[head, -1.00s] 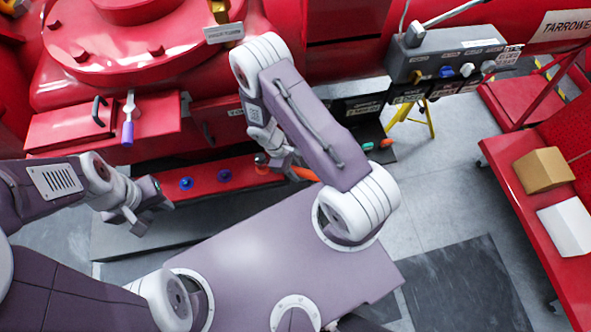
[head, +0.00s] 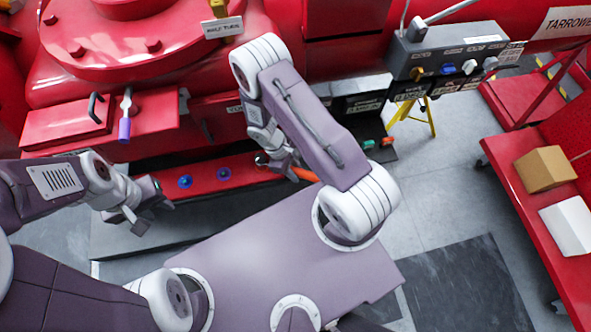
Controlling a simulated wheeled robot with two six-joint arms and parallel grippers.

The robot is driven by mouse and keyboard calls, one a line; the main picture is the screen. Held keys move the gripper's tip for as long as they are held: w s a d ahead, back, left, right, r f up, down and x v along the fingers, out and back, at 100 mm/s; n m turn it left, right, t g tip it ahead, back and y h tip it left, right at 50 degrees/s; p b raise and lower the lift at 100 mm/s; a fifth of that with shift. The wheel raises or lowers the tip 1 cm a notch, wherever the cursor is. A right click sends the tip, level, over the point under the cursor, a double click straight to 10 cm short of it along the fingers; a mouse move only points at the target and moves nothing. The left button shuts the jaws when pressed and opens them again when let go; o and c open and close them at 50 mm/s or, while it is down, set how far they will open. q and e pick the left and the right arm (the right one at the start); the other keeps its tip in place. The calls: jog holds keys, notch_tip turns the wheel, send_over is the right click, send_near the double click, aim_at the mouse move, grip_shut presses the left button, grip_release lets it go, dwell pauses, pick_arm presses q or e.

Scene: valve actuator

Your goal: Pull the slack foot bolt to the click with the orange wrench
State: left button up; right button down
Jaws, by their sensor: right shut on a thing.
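The orange wrench (head: 304,174) is in my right gripper (head: 287,168), partly hidden by the fingers and my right forearm. The gripper is shut on it, low over the red foot rail (head: 203,177). A foot bolt (head: 262,159) with a pale, rounded top is just left of that gripper; I cannot tell whether the wrench is seated on it. A blue-capped bolt (head: 184,182) and a violet-blue one (head: 223,173) stand further left on the rail. My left gripper (head: 152,212) hangs left of the rail, away from the bolts; its finger gap is unclear.
Teal (head: 368,143) and orange (head: 387,141) handles lie in a dark tray right of my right arm. A red cart (head: 535,210) with two boxes stands at the right. Grey floor lies between.

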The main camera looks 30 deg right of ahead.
jog(key=shift+s+a+m+y+p, duration=0.35)
jog(key=shift+s+a+m, duration=0.3)
jog(key=shift+a+m, duration=0.2)
jog(key=shift+m+g, duration=0.25)
jog(key=shift+g, duration=0.05)
jog(key=shift+s+a+m+y+p, duration=0.2)
jog(key=shift+s+a+m, duration=0.1)
jog(key=shift+a+m, duration=0.2)
jog(key=shift+s+a+m+y+p, duration=0.15)
jog(key=shift+s+a+m+p, duration=0.1)
jog(key=shift+a+m, duration=0.2)
jog(key=shift+a, duration=0.15)
jog(key=shift+s+a+m+g+y, duration=0.15)
jog(key=shift+s+a+m+y, duration=0.05)
jog(key=shift+a+m, duration=0.35)
jog(key=shift+s+a+m+g+y, duration=0.15)
jog(key=shift+a+m+y, duration=0.05)
jog(key=shift+a+m, duration=0.3)
